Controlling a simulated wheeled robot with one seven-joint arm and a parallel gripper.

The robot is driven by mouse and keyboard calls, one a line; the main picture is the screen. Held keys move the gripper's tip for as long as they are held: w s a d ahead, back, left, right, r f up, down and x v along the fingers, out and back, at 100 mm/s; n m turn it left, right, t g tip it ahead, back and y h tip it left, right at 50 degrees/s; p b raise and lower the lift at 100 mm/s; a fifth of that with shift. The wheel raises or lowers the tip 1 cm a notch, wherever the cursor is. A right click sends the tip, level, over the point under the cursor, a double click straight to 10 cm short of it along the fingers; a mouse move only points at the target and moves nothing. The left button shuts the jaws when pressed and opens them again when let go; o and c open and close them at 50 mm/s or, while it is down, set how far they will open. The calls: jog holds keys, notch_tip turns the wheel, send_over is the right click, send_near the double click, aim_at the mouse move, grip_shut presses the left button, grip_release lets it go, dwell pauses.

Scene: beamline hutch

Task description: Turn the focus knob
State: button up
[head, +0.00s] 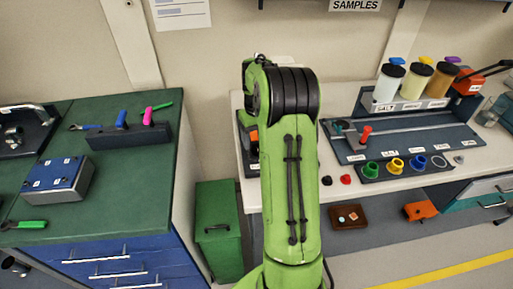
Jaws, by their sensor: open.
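I cannot pick out the focus knob for certain. A grey box with a blue top panel (57,174) and small white labels sits on the green bench at the left; its details are too small to read. On the right bench, a dark rail plate (420,137) carries a small fixture (345,130) and a red-topped peg (365,135). My green arm stands upright in the middle and hides part of the right bench, including most of a dark item with orange on it (251,137). My gripper does not show.
The green bench (110,195) holds several hand tools in a dark rack (130,138). Several jars stand on a raised shelf at the right, above several coloured rings (395,165). A green bin (218,225) stands between the benches.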

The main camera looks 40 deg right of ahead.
aim_at(257, 150)
notch_tip(257, 150, down, 3)
jog(key=shift+r, duration=0.1)
jog(key=c, duration=1.1)
jog(key=shift+o, duration=0.2)
jog(key=shift+m, duration=0.3)
jog(key=m, duration=0.2)
jog(key=shift+m+p, duration=0.3)
jog(key=shift+m, duration=0.1)
jog(key=m, duration=0.3)
jog(key=shift+d+m+p, duration=0.1)
jog(key=shift+m+p, duration=0.2)
jog(key=m, duration=0.3)
jog(key=shift+s+m, duration=0.1)
jog(key=shift+m, duration=2)
jog(key=shift+p, duration=0.3)
